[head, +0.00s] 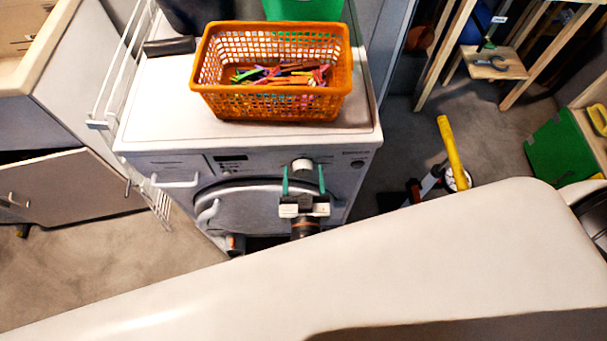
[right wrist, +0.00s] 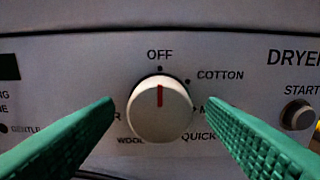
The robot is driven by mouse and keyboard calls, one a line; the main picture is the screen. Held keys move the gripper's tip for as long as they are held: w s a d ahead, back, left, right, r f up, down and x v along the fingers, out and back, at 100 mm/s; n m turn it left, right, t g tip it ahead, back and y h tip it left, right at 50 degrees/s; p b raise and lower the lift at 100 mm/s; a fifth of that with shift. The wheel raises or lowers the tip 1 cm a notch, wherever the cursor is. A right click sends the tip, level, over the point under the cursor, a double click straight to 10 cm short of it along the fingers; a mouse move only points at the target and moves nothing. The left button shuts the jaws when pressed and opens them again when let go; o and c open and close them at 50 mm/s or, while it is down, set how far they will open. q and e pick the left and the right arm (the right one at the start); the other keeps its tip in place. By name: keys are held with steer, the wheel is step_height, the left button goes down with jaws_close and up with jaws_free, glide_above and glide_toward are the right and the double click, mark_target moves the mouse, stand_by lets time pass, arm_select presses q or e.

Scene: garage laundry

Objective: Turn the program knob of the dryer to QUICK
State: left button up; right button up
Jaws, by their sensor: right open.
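The dryer (head: 180,140) is white and stands in front of me with its round door shut. Its white program knob (head: 302,165) is on the front panel. In the right wrist view the knob (right wrist: 160,109) has a red mark pointing up to OFF. The QUICK label (right wrist: 198,136) is at the knob's lower right, partly hidden by a finger. My right gripper (head: 304,181) is open, its green fingers pointing at the panel. In the right wrist view the fingers (right wrist: 160,115) are on either side of the knob with gaps, not touching it. My left gripper is not in view.
An orange basket (head: 270,104) of clothespegs stands on the dryer. A START button (right wrist: 298,115) is right of the knob. A white rack (head: 118,70) is at the dryer's left. A yellow-handled pump (head: 450,150) stands on the floor at right. My pale arm link covers the lower picture.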

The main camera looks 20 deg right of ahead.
steer(key=shift+c, duration=0.6)
steer(key=c, duration=0.9)
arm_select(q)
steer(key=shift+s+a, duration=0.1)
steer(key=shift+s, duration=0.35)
arm_select(e)
steer(key=shift+o, duration=0.2)
